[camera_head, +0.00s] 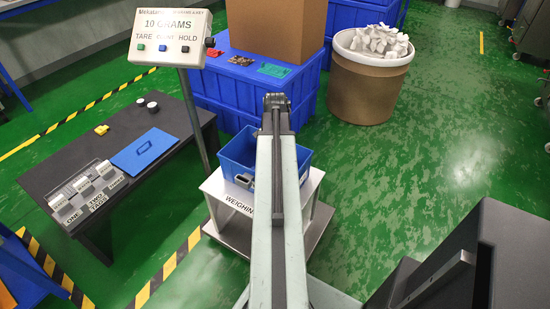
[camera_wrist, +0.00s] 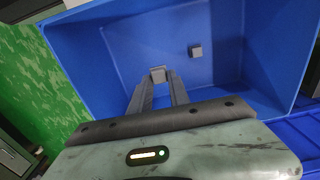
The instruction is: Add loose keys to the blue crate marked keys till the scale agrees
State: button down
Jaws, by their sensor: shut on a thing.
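The small blue crate (camera_head: 236,150) stands on the white weighing platform (camera_head: 226,193), partly hidden by my arm. The wrist view looks into a blue crate (camera_wrist: 125,40), which appears to be the same one. My gripper (camera_wrist: 158,78) is shut on a small grey key (camera_wrist: 158,74) over the crate's inside. One other grey key (camera_wrist: 195,50) lies apart on the crate's floor. The scale display (camera_head: 168,24) reads 10 GRAMS, above TARE and HOLD buttons.
A dark table (camera_head: 60,170) at left holds a blue flat piece (camera_head: 144,150) and labelled tags (camera_head: 86,192). Large blue boxes (camera_head: 232,88) with a cardboard box (camera_head: 275,25) stand behind. A brown drum (camera_head: 360,95) of white pieces stands at back right.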

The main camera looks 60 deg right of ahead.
jog(key=shift+f+b, duration=1.9)
jog(key=shift+f, duration=0.25)
jog(key=shift+f+b, duration=2.5)
jog(key=c, duration=1.1)
grip_release()
jog(key=shift+c, duration=0.2)
notch_tip(320, 180, up, 8)
jog(key=p, duration=0.8)
jog(key=shift+f, duration=0.1)
